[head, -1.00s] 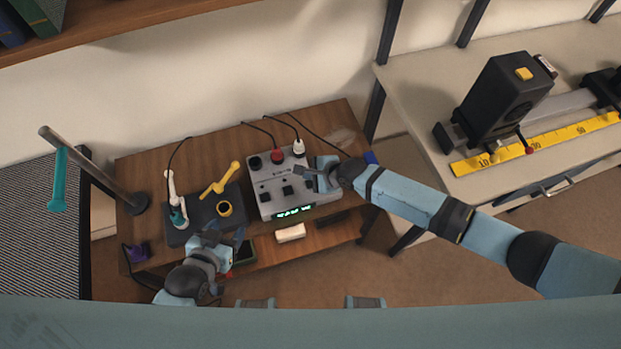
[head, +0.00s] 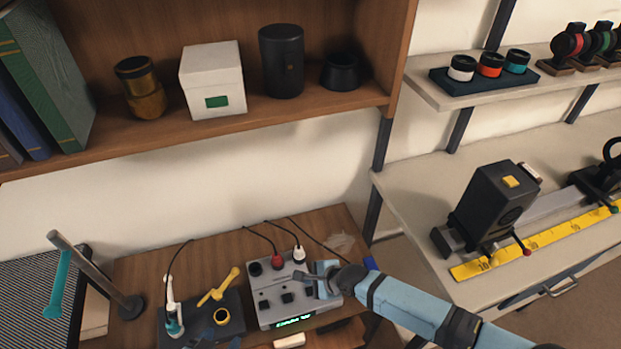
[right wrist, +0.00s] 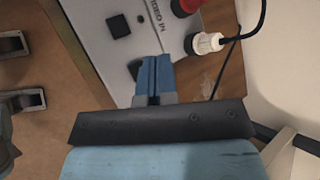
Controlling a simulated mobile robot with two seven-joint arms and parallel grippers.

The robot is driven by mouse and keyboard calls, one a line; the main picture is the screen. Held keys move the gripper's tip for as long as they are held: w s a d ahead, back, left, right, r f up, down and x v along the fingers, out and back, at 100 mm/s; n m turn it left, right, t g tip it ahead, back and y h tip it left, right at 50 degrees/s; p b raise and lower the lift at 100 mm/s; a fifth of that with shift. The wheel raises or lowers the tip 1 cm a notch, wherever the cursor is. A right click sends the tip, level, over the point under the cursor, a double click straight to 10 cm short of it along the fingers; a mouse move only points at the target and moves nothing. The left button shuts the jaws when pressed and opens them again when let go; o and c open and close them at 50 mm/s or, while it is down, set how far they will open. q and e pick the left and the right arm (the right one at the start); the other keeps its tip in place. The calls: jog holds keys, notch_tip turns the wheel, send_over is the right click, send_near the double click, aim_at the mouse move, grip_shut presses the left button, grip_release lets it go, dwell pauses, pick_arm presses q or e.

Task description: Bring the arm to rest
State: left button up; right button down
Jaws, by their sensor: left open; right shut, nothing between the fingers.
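My right arm comes in from the right in the head view. Its gripper (head: 308,282) is over the right part of a grey control box (head: 268,310) with a lit green display. The right wrist view shows its blue fingers (right wrist: 154,78) shut together with nothing between them, in front of the box's panel (right wrist: 105,50). I cannot tell whether they touch the panel. My left gripper (head: 213,343) shows only as dark tips at the bottom edge, by the front of a dark tray (head: 238,325); it is open and most of it is cut off.
The wooden desk (head: 205,258) also holds a yellow tool (head: 218,287) and a metal post (head: 95,273). Cables run behind the box. A shelf (head: 270,122) with jars and a white box (head: 212,78) hangs above. A bench (head: 415,190) with a black device (head: 495,205) stands right.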

jog(key=s+r+n+t, duration=0.3)
jog(key=s+r+n, duration=0.2)
jog(key=s+n, duration=0.35)
jog(key=s+d+r+n+t+h+p, duration=0.1)
jog(key=s+d+n, duration=0.3)
jog(key=d, duration=0.6)
jog(key=s+d+r+n+t+h, duration=0.2)
jog(key=s+d+n, duration=0.3)
jog(key=d, duration=0.4)
jog(key=shift+s+d+r+h+p, duration=0.4)
jog(key=shift+s+r+h, duration=0.25)
jog(key=shift+h, duration=0.25)
jog(key=shift+s+a+f+n, duration=0.1)
jog(key=shift+s+n, duration=0.05)
jog(key=shift+n, duration=0.1)
